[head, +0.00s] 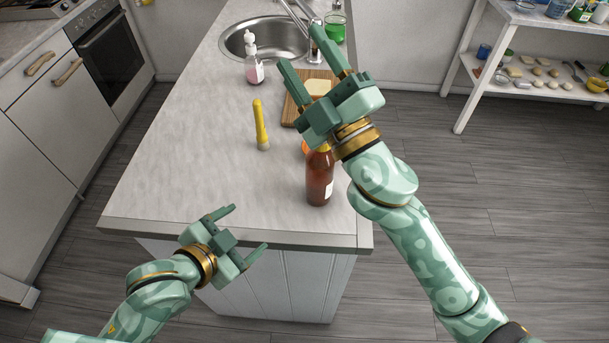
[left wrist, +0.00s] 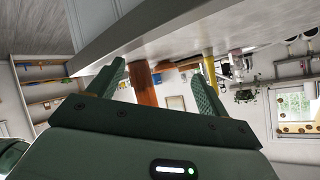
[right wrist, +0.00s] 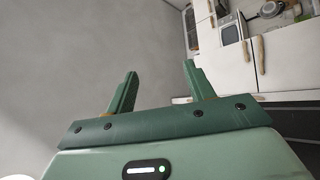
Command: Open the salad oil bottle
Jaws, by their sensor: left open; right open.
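A reddish-brown bottle with a white label (head: 320,180), the likely salad oil bottle, stands upright near the front right corner of the counter. My left gripper (head: 250,228) is open and empty at the counter's front edge, left of and nearer than the bottle. My right gripper (head: 297,43) is open and empty, raised above the counter beyond the bottle, its fingers pointing toward the sink.
A cutting board (head: 291,112) lies behind, partly covered by my right gripper. The counter's left front is clear.

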